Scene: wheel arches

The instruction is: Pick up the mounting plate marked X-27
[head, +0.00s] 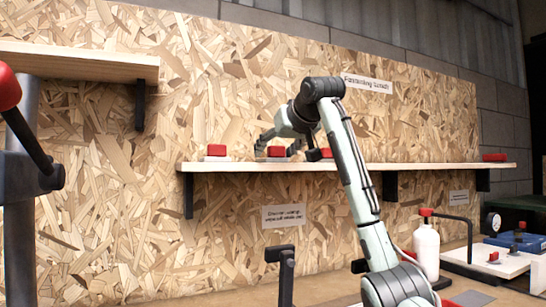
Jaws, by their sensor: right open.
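A long wooden shelf (420,167) on the chipboard wall carries several small items with red blocks on them. One red item (217,151) sits at the left end, one red item (277,152) is in the middle, and another red item (326,153) is just right of it. A flatter red item (494,157) lies at the far right end. No X-27 marking is readable, so I cannot tell which is the mounting plate. My right gripper (285,145) is open at the shelf, its fingers around or in front of the middle item. My left gripper is not in view.
A higher shelf (75,60) and a red-knobbed lever (10,90) stand at left. A white bottle with a red cap (426,248), a gauge (493,222) and a blue box (520,242) are at lower right. A dark bracket (284,258) rises at bottom centre.

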